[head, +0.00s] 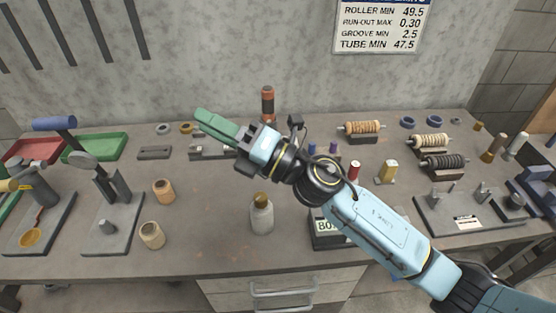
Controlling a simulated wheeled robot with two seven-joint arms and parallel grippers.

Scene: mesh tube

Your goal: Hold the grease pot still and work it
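No label marks out the grease pot, so I cannot tell for sure which vessel it is. A pale bottle with a brown cap (262,213) stands upright near the bench's front middle. An orange-brown and black canister (268,103) stands upright at the back, near the wall. My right gripper (204,122) reaches across from the lower right, above the back of the bench. Its green fingers lie close together with nothing seen between them. It is apart from both the bottle and the canister. My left gripper is not in view.
Two tan pots (152,235) and (163,191) stand left of the bottle. A lever press (107,208) is farther left, near a green tray (95,147). Rollers on stands (361,128) are at right. A digital scale (326,228) lies partly under my arm. Bench around the bottle is clear.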

